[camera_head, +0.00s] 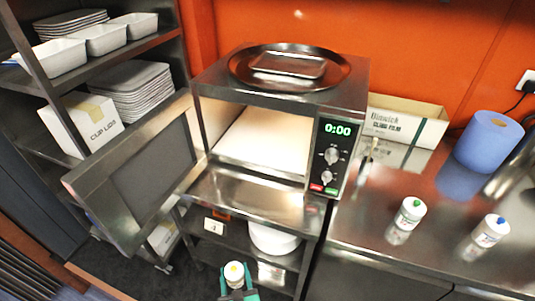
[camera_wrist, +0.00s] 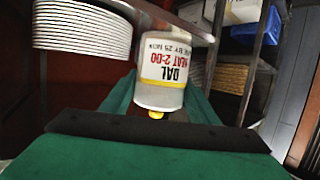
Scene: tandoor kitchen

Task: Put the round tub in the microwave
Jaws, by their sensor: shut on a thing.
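The round tub (camera_head: 234,270) is white with a yellow dot on its lid. In the wrist view the tub (camera_wrist: 162,72) has a label reading DAL, HEAT 2:00, upside down in that picture. My gripper (camera_head: 237,284), with green fingers, is shut on it at the bottom of the head view, low in front of the shelving under the microwave. The microwave (camera_head: 340,135) stands on the steel counter. Its door (camera_head: 140,180) is swung wide open to the left and its lit cavity (camera_head: 265,140) looks empty. Its display reads 0:00.
A round tray (camera_head: 240,72) bearing a small metal dish sits on the microwave. Two other tubs, green-dotted (camera_head: 410,214) and blue-dotted (camera_head: 490,231), stand on the right counter with a blue roll (camera_head: 488,142) and film box (camera_head: 405,118). Shelves with plates (camera_head: 130,90) stand left.

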